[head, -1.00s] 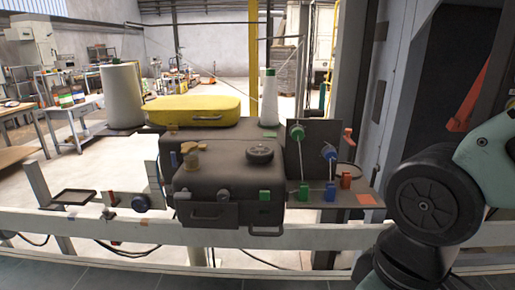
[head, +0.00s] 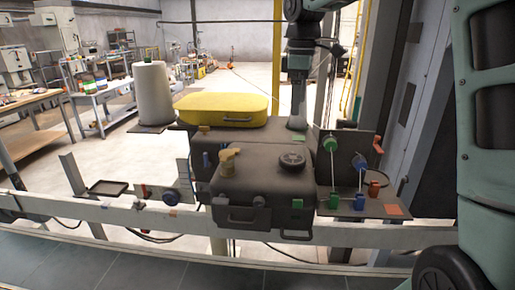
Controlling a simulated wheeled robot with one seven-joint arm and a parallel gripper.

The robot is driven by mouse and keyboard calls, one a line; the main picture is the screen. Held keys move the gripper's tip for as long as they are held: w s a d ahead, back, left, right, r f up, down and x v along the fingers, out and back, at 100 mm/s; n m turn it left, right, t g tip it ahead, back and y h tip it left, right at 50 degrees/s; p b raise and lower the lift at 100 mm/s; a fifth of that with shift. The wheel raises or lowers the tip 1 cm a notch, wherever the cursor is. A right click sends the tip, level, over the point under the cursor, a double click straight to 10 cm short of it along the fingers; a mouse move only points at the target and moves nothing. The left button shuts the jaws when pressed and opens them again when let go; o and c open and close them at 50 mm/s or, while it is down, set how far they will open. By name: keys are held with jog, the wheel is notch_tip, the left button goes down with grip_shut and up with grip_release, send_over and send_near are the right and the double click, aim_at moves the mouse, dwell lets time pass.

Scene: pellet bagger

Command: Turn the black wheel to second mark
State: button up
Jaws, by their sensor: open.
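The black wheel (head: 291,160) is a small round knob lying flat on top of the dark machine case (head: 262,182), right of a tan knob. My gripper (head: 298,112) hangs down from the top of the head view, above and behind the wheel in the picture. It is open, apart from the wheel, and nothing shows in it. Its fingertips are small and hard to make out. The marks around the wheel are too small to read.
A tan knob (head: 229,157) stands left of the wheel. A yellow case (head: 222,109) lies behind. An upright plate (head: 345,152) with green and blue knobs stands close on the right. A white cone (head: 154,94) stands at the left. A white rail (head: 120,212) runs along the front.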

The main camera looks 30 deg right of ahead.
jog(key=p, duration=0.4)
send_near(294, 158)
notch_tip(294, 158, down, 9)
jog(key=shift+r, duration=0.1)
jog(key=shift+c, duration=0.3)
jog(key=c, duration=0.9)
